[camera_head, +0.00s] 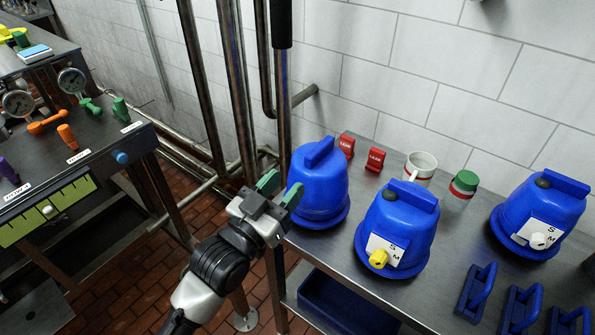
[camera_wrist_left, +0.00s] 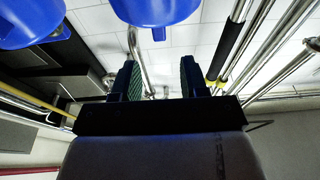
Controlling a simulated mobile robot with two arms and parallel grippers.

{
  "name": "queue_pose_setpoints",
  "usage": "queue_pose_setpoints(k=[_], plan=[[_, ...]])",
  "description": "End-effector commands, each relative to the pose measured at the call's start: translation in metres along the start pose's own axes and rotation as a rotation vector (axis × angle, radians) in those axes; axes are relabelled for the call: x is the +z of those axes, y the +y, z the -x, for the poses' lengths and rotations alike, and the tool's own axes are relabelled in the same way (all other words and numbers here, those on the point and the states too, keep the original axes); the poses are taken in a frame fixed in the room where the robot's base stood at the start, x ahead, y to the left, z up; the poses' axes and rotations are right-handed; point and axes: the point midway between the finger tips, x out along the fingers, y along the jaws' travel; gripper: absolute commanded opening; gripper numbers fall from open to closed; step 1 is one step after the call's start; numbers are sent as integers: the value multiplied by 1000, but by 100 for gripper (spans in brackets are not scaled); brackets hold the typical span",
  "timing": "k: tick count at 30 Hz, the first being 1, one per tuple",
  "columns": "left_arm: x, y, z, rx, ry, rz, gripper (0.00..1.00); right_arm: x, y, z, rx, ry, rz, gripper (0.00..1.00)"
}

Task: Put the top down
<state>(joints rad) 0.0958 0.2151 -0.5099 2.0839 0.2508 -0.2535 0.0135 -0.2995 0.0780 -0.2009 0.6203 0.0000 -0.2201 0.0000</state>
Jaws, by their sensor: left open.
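My left gripper (camera_head: 279,189) is open, with green-padded fingers and nothing between them. It is just left of a blue dome-shaped top (camera_head: 319,182) with a handle bar, at the left end of the metal table; I cannot tell if they touch. A second blue top (camera_head: 397,229), with a yellow knob and an S/M label, stands right of it. A third blue top (camera_head: 538,215), with a white knob, stands farther right. In the left wrist view, the open fingers (camera_wrist_left: 159,82) show below a blue rounded body (camera_wrist_left: 155,10). My right gripper is not in view.
The metal table (camera_head: 446,255) also holds two red blocks (camera_head: 376,159), a white mug (camera_head: 420,166), a green-lidded jar (camera_head: 463,185) and several blue handles (camera_head: 477,291). Vertical pipes (camera_head: 281,90) rise behind my gripper. A bench (camera_head: 100,137) with gauges stands left.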

Motion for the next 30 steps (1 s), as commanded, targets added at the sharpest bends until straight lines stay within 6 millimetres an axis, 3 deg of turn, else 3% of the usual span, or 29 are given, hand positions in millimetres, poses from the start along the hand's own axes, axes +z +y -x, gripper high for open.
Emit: queue_pose_setpoints(k=[3, 9, 22, 23, 26, 29, 30], plan=[[3, 0, 27, 0, -2, -2, 44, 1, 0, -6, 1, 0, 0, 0], [1, 0, 57, 0, -1, -1, 44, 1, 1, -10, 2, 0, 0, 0], [6, -2, 65, -7, -12, 0, 44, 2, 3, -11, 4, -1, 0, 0], [13, -5, 65, -14, -26, 1, 44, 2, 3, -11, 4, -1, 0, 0], [58, -21, 66, -63, -120, 5, 44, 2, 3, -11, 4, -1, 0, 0], [139, -45, 79, -140, -288, 13, 44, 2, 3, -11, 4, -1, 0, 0], [176, -55, 91, -174, -369, 18, 44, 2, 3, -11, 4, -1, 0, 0]])
